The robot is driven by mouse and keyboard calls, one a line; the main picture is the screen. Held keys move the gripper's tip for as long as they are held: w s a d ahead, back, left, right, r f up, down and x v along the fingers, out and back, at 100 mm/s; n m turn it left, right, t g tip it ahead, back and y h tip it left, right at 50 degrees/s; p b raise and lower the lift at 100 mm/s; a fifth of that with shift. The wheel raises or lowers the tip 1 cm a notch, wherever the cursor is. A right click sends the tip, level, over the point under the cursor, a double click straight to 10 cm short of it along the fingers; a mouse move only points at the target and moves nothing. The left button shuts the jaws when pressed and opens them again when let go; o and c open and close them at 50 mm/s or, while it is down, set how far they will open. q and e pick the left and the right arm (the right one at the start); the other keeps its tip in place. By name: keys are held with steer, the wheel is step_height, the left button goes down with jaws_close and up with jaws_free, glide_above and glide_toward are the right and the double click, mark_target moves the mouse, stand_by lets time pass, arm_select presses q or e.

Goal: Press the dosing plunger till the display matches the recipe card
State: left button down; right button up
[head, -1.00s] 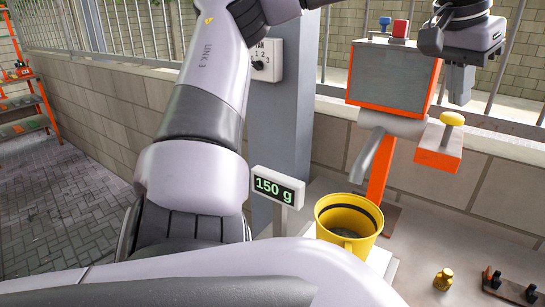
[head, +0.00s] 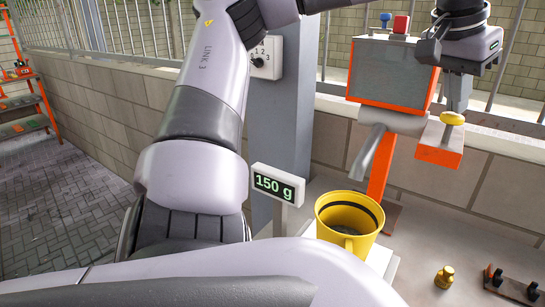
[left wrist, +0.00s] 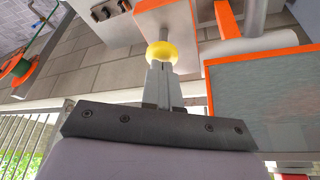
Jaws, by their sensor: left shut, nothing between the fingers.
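The yellow plunger knob (head: 452,118) tops the orange side arm of the dosing machine (head: 392,75). My left gripper (head: 456,108) is shut and empty, pointing down right at the knob. In the left wrist view, the closed fingertips (left wrist: 160,68) meet the edge of the knob (left wrist: 161,53); whether they press on it I cannot tell. The display (head: 278,186) reads 150 g. A yellow bucket (head: 340,242) with dark contents stands below the grey spout (head: 368,152). I cannot see a recipe card. My right gripper is out of view.
A small brass weight (head: 444,278) and a dark holder (head: 513,287) lie on the bench at the lower right. A grey post (head: 290,110) with a dial box (head: 266,60) stands behind the display. A block wall runs behind the machine.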

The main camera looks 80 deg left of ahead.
arm_select(q)
steer(key=shift+f, duration=0.65)
steer(key=shift+r, duration=0.1)
steer(key=shift+r+p, duration=1)
steer(key=shift+r, duration=1.8)
stand_by(0.6)
